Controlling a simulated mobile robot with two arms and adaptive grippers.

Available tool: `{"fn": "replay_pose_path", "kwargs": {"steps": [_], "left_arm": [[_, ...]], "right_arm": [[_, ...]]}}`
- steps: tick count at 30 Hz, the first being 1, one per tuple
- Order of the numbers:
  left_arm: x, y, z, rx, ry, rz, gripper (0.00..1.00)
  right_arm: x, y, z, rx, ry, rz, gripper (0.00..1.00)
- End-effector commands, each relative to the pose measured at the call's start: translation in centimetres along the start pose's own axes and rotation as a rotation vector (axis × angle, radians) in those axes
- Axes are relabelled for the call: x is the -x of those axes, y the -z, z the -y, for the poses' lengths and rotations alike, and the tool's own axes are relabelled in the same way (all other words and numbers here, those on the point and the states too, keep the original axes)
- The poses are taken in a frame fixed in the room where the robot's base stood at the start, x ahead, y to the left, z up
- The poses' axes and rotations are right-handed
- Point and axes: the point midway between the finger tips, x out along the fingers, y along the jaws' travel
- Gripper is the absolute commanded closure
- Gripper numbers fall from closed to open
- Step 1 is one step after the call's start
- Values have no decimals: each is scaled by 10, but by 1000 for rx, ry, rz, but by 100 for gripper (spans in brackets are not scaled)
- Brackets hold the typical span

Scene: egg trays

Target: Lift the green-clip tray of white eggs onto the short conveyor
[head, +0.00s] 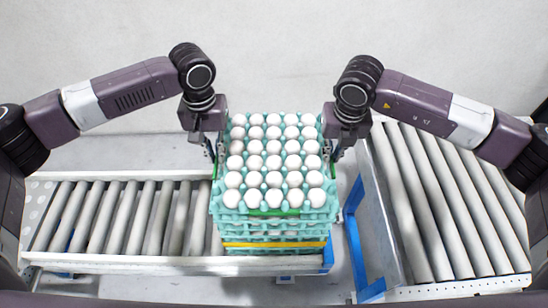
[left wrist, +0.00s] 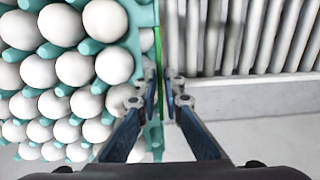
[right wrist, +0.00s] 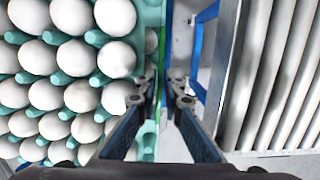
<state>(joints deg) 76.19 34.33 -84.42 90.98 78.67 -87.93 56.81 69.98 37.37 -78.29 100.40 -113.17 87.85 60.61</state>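The green-clip tray (head: 266,213) of white eggs is the top layer of a teal stack. Its green clip strip shows along the near edge in the head view. My left gripper (head: 215,152) is at the tray's left side. In the left wrist view its fingertips (left wrist: 163,82) are close together, one on each side of the tray rim with its green strip. My right gripper (head: 338,148) is at the right side. In the right wrist view its fingertips (right wrist: 163,86) also close around the rim. The tray looks level and rests on the stack.
More teal trays, one with a yellow clip (head: 275,244), lie below. The stack stands at the right end of a left roller conveyor (head: 120,217). An angled roller conveyor (head: 430,200) with empty rollers stands on the right, across a gap with a blue frame (head: 353,215).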

Motion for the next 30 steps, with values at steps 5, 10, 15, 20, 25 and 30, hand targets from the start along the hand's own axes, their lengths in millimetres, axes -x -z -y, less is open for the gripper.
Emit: {"fn": "replay_pose_path", "kwargs": {"steps": [5, 10, 15, 20, 25, 30], "left_arm": [[-1, 0, 0, 0, 0, 0, 92], [-1, 0, 0, -1, 0, 0, 100], [-1, 0, 0, -1, 0, 0, 100], [-1, 0, 0, 0, 0, 0, 100], [-1, 0, 0, 0, 0, 0, 100], [2, 1, -1, 0, -3, -4, 100]], "right_arm": [[-1, 0, 0, 0, 0, 0, 92], [-1, 0, 0, 0, 0, 0, 100], [-1, 0, 0, 0, 0, 0, 100], [-1, 0, 0, -1, 0, 0, 100], [0, 0, 0, -1, 0, 0, 100], [2, -2, 0, -1, -2, 5, 100]]}}
